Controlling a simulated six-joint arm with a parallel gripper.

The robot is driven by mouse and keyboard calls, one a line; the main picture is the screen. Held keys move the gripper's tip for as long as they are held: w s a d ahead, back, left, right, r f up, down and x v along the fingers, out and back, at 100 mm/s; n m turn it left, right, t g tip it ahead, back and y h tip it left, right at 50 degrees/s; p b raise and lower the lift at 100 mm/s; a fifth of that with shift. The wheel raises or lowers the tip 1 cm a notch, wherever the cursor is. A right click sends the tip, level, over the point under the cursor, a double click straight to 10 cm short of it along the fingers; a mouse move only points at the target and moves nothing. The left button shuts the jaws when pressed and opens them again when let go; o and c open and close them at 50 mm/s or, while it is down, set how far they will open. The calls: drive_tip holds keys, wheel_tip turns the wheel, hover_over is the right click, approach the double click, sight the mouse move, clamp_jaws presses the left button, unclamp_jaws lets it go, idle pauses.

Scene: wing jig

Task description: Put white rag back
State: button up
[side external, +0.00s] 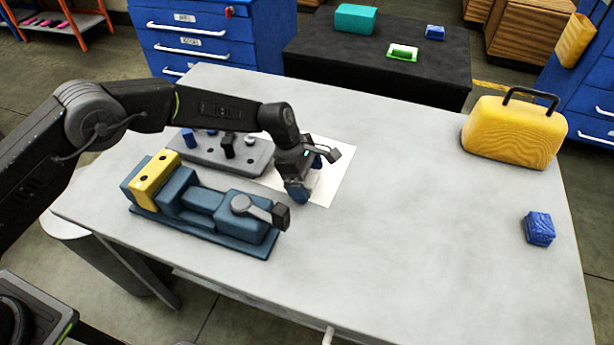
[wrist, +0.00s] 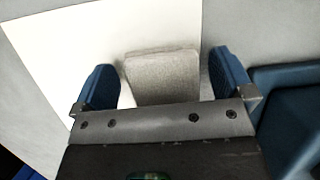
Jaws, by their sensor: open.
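The white rag (wrist: 162,78) shows in the wrist view as a folded, pale grey-white block. It lies at the edge of a white sheet (wrist: 55,50) and sits between my gripper's two blue fingers. My gripper (wrist: 168,85) is open, with a gap visible between each finger and the rag. In the side external view my gripper (side external: 300,190) points down low over the white sheet (side external: 335,172). The rag cannot be made out there, as the gripper hides that spot.
A blue vise-like jig (side external: 205,205) with a yellow block (side external: 157,178) stands close to the gripper's left. A grey holder (side external: 215,150) with pegs is behind it. A yellow case (side external: 515,130) and blue box (side external: 539,229) are at right. The table's middle right is clear.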

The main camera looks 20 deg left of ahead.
drive_tip(key=v, duration=1.2)
drive_tip(key=shift+r, duration=0.15)
drive_tip(key=s+a+r+m+t+y, duration=0.1)
drive_tip(key=s+a+r+m+t, duration=0.1)
drive_tip(key=s+a+r+m, duration=0.45)
drive_tip(key=s+a+r+m+t+y, duration=0.1)
drive_tip(key=s+a+r+m, duration=0.2)
drive_tip(key=s+a+r, duration=0.65)
drive_tip(key=s+a+r+m+t+y, duration=0.1)
drive_tip(key=s+a+m, duration=0.2)
drive_tip(key=s, duration=0.5)
drive_tip(key=s+a+m+t+y, duration=0.1)
drive_tip(key=s+a+m, duration=0.3)
drive_tip(key=s, duration=0.4)
drive_tip(key=shift+s+r+m+t, duration=0.3)
drive_tip(key=shift+s+r+m, duration=0.1)
drive_tip(key=shift+m, duration=0.35)
